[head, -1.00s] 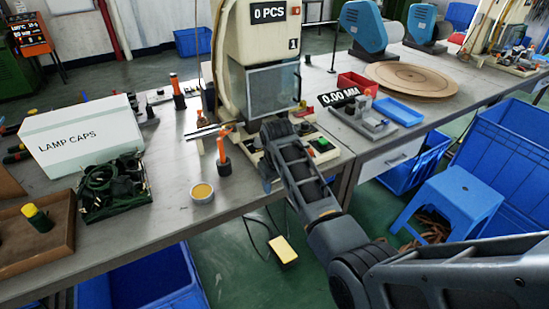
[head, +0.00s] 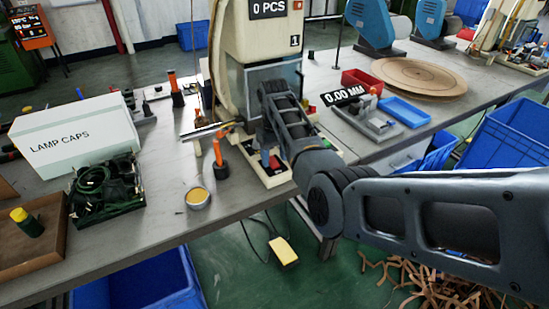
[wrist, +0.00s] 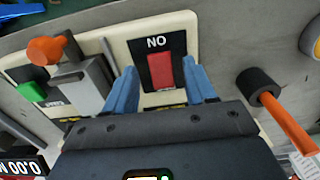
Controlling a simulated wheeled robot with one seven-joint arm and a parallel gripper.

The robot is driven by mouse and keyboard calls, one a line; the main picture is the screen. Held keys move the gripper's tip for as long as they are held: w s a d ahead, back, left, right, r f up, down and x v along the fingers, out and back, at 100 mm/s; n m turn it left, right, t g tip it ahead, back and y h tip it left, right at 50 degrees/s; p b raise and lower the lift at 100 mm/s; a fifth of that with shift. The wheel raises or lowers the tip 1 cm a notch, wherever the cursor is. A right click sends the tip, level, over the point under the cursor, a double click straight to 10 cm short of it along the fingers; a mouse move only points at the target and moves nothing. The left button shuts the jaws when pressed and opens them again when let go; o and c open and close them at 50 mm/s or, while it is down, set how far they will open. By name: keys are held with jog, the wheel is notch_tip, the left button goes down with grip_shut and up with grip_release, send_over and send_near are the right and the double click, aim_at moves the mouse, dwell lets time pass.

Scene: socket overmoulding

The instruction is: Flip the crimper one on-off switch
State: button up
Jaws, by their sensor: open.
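Crimper one (head: 262,50) is the cream press with a "1" label and a "0 PCS" display on the bench in the head view. Its on-off switch (wrist: 162,70) shows in the wrist view as a red rocker in a black plate, with lettering reading "NO" in this view. My gripper (wrist: 162,88) is open. Its two blue fingers stand either side of the red rocker, with nothing held between them. I cannot tell whether the fingertips touch the panel.
In the wrist view, a grey block with an orange knob (wrist: 46,50) and a green button (wrist: 29,89) lie left; an orange-handled tool (wrist: 285,115) lies right. In the head view, a round tin (head: 197,197) and the lamp caps box (head: 75,135) stand left on the bench.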

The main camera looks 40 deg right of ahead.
jog(key=shift+f, duration=0.65)
